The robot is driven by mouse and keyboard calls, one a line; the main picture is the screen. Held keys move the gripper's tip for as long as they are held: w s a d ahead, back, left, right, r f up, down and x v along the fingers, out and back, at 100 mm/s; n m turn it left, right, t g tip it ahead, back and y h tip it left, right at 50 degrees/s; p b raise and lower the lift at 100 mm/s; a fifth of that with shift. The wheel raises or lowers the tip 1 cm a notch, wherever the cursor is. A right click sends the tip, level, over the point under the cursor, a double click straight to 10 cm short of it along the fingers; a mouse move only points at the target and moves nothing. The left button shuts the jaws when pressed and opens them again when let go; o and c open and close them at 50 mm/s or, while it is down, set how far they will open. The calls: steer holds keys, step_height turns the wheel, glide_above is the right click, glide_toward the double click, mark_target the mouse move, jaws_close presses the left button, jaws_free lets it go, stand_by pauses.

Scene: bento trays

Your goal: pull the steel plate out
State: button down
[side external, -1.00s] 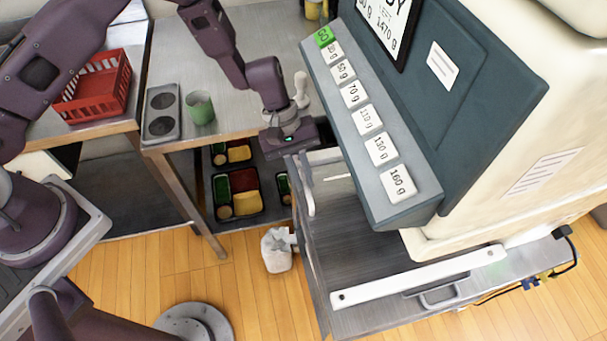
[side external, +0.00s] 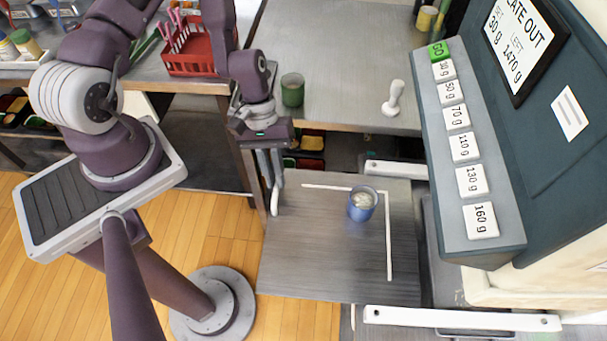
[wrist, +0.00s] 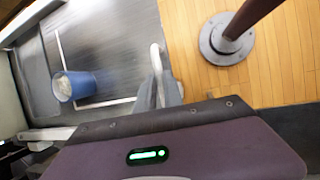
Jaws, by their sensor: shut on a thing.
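The steel plate (side external: 320,262) lies flat, drawn out to the left of the dispensing machine, with white lines marked on its top. It also shows in the wrist view (wrist: 110,40). A blue cup (side external: 362,205) with pale contents stands upright on it, inside the corner of the lines; the wrist view shows the cup too (wrist: 75,86). My gripper (side external: 271,178) points down at the plate's left edge and is shut on the white handle (side external: 275,204) there. In the wrist view my fingers (wrist: 165,92) meet the handle (wrist: 156,56); their exact contact is partly hidden.
The machine's slanted panel (side external: 461,150) has a green button, several gram buttons and a screen (side external: 516,42) reading "ATE OUT". A white pestle-like object (side external: 393,98), green cup (side external: 292,90) and red basket (side external: 190,45) stand on the counter behind. Floor (side external: 215,235) is open at left.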

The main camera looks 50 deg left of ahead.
steer(key=shift+s+a, duration=1.3)
steer(key=shift+a, duration=0.05)
steer(key=shift+f, duration=0.1)
steer(key=c, duration=1.5)
jaws_free()
steer(key=v, duration=0.7)
